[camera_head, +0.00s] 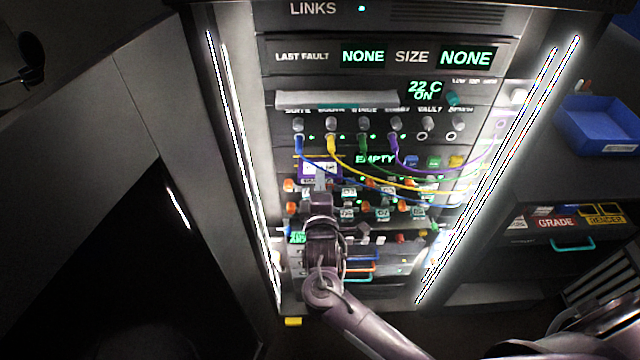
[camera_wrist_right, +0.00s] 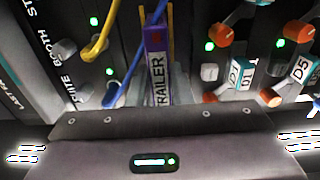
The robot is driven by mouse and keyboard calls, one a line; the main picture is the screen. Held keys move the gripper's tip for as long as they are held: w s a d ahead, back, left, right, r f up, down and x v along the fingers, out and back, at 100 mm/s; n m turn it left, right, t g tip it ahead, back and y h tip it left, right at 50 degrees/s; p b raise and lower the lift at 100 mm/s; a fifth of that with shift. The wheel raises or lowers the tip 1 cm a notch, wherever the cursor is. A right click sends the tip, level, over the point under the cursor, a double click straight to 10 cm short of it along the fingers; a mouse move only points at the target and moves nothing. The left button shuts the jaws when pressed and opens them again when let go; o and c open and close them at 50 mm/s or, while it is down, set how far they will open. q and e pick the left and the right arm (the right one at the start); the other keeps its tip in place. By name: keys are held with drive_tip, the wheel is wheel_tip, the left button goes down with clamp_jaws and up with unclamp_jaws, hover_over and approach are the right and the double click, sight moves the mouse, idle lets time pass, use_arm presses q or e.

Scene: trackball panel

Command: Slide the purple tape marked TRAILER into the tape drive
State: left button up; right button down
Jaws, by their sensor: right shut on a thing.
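The purple tape (camera_head: 306,170) with a white label is at the rack's front, left of the lit EMPTY display (camera_head: 375,159). My right gripper (camera_head: 320,184) is shut on it, reaching up from below. In the right wrist view the purple tape (camera_wrist_right: 155,42) stands out beyond the gripper's dark edge, its label reading "RAILER" with the first letter hidden. The drive's slot is mostly hidden by the tape, the gripper and cables; I cannot tell whether the tape's far end is inside it. My left gripper is not in view.
Blue, yellow, green and purple cables (camera_head: 398,158) hang from the jacks across the panel. Orange knobs (camera_head: 289,185) and small switches sit around and below the gripper. Bright light strips (camera_head: 243,170) flank the rack. A blue bin (camera_head: 598,128) stands on the right counter above a shelf of tapes.

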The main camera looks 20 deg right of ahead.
drive_tip(key=shift+x, duration=1.1)
drive_tip(key=c, duration=1.2)
unclamp_jaws()
drive_tip(key=shift+s, duration=0.15)
drive_tip(key=shift+s+a+f+b, duration=0.15)
drive_tip(key=shift+s+b, duration=0.15)
drive_tip(key=shift+b, duration=0.05)
drive_tip(key=b+v, duration=0.2)
drive_tip(key=v, duration=0.5)
drive_tip(key=shift+r, duration=0.2)
